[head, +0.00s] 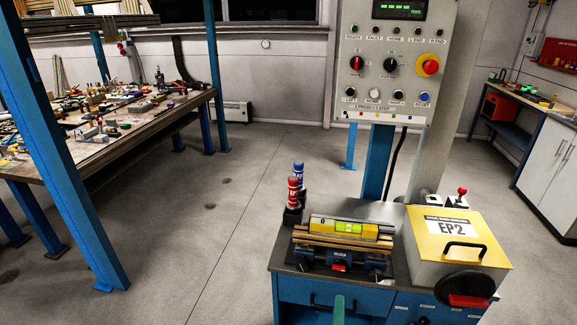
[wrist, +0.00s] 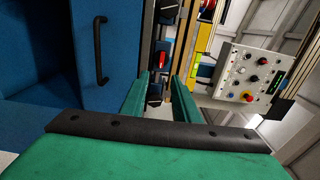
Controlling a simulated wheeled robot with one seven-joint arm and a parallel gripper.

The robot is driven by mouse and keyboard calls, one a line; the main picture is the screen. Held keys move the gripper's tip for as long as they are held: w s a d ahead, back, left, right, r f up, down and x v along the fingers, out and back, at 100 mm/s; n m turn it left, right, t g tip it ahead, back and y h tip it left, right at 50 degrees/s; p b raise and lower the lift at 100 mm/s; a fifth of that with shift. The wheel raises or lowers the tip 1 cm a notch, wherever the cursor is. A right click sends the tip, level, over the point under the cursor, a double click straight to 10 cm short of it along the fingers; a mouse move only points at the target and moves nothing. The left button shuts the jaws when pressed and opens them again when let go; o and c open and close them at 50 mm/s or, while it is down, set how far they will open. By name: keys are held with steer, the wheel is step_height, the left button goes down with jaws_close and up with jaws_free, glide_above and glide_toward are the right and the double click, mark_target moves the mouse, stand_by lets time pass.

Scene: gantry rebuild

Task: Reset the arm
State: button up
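My gripper (wrist: 161,82) shows in the wrist view with its two green fingers apart and nothing between them. It faces the front of a blue workbench cabinet, with the bench's top edge and tools beyond the fingertips. In the head view, a green part that looks like my gripper (head: 338,310) shows at the bottom edge, in front of the bench; its fingers cannot be made out there. A grey control panel (head: 397,65) with knobs, buttons and a green display stands behind the bench. It also shows at the right of the wrist view (wrist: 247,75).
The blue bench (head: 300,290) carries a yellow spirit level (head: 345,227), red and blue bottles (head: 294,190) and a yellow-lidded box (head: 455,230) marked EP2. A blue post (head: 60,150) and cluttered table (head: 150,130) stand left. The floor between is clear.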

steer(key=s+a+f+n+y, duration=0.1)
steer(key=s+a+f+n, duration=0.2)
steer(key=s+a+n, duration=0.35)
steer(key=s+a+f+n+g+y, duration=0.1)
steer(key=s+a+f+n, duration=0.15)
steer(key=s, duration=0.65)
steer(key=s+a+f+n+y, duration=0.1)
steer(key=s+a+f+n, duration=0.2)
steer(key=s+a+n, duration=0.35)
steer(key=s+a+r+n+g+y, duration=0.1)
steer(key=s+n, duration=0.4)
steer(key=s, duration=0.6)
steer(key=shift+s+a+r+n+y, duration=0.2)
steer(key=shift+s+r+n+y, duration=0.25)
steer(key=shift+r, duration=0.4)
steer(key=shift+w, duration=0.1)
steer(key=shift+w, duration=0.1)
